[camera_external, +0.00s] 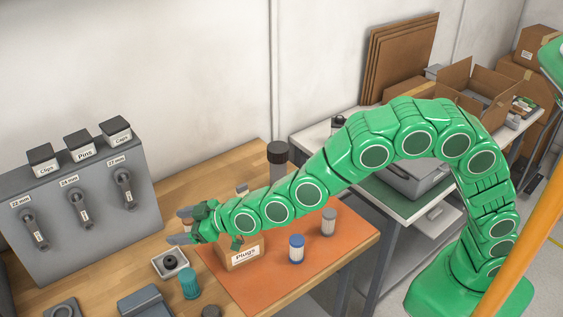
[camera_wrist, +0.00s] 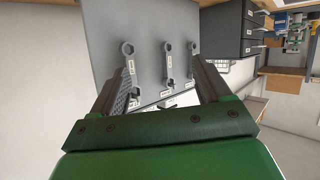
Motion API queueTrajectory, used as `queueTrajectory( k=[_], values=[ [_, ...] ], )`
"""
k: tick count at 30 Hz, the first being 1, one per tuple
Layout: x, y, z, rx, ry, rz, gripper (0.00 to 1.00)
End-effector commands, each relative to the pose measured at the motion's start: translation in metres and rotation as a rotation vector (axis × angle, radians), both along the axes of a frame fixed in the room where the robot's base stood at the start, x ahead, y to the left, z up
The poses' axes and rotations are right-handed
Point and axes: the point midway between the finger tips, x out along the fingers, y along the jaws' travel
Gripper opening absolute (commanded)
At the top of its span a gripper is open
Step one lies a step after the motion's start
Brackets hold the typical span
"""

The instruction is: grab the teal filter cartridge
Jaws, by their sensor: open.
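The teal filter cartridge (camera_external: 190,283) stands upright on the wooden workbench, in front of the orange mat's left edge in the external view. It does not show in the wrist view. My gripper (camera_external: 181,226) is above the bench, higher in the picture than the cartridge and apart from it. In the wrist view my gripper (camera_wrist: 168,88) is open, with nothing between its fingers, and faces the grey tool panel.
The grey panel (camera_external: 85,235) with hanging wrenches stands behind the bench's left part. The Plugs box (camera_external: 243,253), blue-capped cartridge (camera_external: 296,249) and grey cartridge (camera_external: 328,222) are on the orange mat (camera_external: 275,282).

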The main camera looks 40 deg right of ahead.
Motion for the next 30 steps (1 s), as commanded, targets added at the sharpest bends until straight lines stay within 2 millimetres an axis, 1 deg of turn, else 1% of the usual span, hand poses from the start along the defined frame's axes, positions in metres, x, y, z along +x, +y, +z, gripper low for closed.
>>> queueTrajectory(
  k=[1,3,6,9,12,17,25,30],
  values=[
    [-0.017,0.01,-0.022,0.007,0.005,-0.003,0.77],
    [-0.037,0.017,-0.045,0.029,0.015,-0.02,0.77],
    [-0.061,0.014,-0.08,0.047,0.034,-0.051,0.77],
    [-0.078,0.009,-0.102,0.062,0.047,-0.077,0.77],
    [-0.089,0.004,-0.116,0.07,0.053,-0.093,0.77],
    [-0.092,0.002,-0.123,0.076,0.056,-0.103,0.77],
    [-0.078,0.013,-0.129,0.079,0.055,-0.103,0.77],
    [-0.073,0.017,-0.132,0.077,0.056,-0.103,0.77]
  ],
)
